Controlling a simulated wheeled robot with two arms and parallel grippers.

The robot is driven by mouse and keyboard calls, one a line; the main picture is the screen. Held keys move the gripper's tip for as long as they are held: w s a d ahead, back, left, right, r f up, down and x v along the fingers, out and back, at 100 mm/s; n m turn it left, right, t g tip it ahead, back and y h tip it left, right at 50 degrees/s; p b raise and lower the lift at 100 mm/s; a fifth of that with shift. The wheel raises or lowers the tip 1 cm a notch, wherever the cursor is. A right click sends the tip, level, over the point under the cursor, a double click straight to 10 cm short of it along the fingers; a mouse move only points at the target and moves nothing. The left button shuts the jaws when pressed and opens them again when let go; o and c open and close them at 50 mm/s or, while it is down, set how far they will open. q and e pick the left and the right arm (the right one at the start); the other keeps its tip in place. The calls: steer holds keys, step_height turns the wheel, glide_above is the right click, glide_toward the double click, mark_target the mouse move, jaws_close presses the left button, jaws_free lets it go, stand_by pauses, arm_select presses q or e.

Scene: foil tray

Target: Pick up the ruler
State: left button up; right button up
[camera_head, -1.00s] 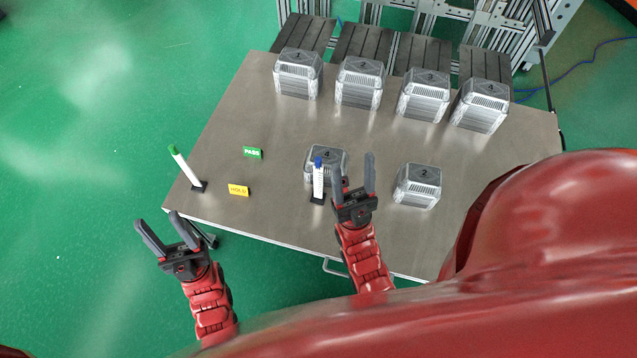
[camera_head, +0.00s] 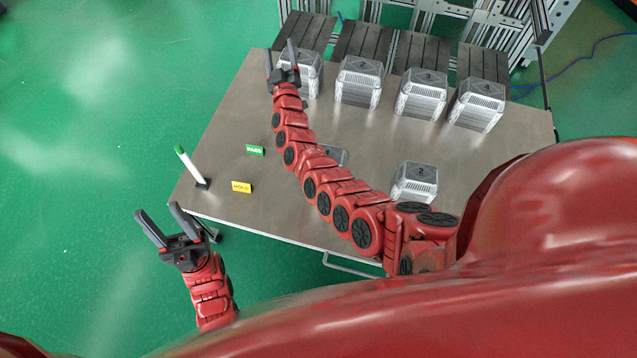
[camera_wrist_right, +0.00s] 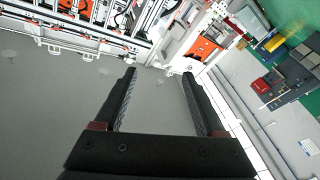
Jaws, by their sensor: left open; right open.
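I cannot make out a ruler in either view. In the head view my right gripper (camera_head: 280,47) is open and empty, over the back left of the table beside the leftmost silver foil container (camera_head: 308,72). Its open fingers also show in the right wrist view (camera_wrist_right: 159,73) with nothing between them. My left gripper (camera_head: 157,209) is open and empty, off the table's front left corner. My right arm crosses the table and hides much of its middle, including most of one container (camera_head: 334,154).
The grey table (camera_head: 225,125) also holds more silver containers (camera_head: 359,83), another one (camera_head: 415,182) at the right, a white pen with a green cap (camera_head: 189,163) in a stand, a green PASS sign (camera_head: 255,150) and a yellow sign (camera_head: 241,187). Dark rack slats (camera_head: 375,45) lie behind.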

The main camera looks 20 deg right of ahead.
steer(key=w+a+r+n+g+y+p, duration=0.1)
steer(key=w+a+n+g+y, duration=0.25)
steer(key=a+n+y, duration=0.5)
steer(key=s+a+f+n+g+p, duration=0.2)
steer(key=s+a+f+n+g, duration=0.2)
steer(key=s+a+n+g, duration=0.35)
steer(key=s+d+f+n+g+h+p, duration=0.1)
steer(key=s+d+f+n+g+h, duration=0.3)
steer(key=s+d, duration=0.6)
steer(key=s+d+f+n+g+h+p, duration=0.1)
steer(key=s+d+f+n+g, duration=0.2)
steer(key=s+d+n+g, duration=0.45)
steer(key=s+f+t+b, duration=0.1)
steer(key=f+b, duration=0.1)
steer(key=s+d+f+m+b, duration=0.1)
steer(key=f+b, duration=0.1)
steer(key=f, duration=0.1)
steer(key=f+t+b, duration=0.1)
steer(key=f+b, duration=0.1)
steer(key=shift+s+d+f+m+t, duration=0.25)
steer(key=shift+s+m+t, duration=0.1)
steer(key=shift+s, duration=0.05)
step_height(320, 180, down, 3)
steer(key=shift+w+a+f+b, duration=0.1)
steer(key=shift+f+b, duration=0.05)
steer(key=shift+b, duration=0.2)
steer(key=shift+f, duration=0.55)
steer(key=f, duration=0.5)
steer(key=shift+w+d+f, duration=0.1)
steer(key=shift+w+d, duration=0.15)
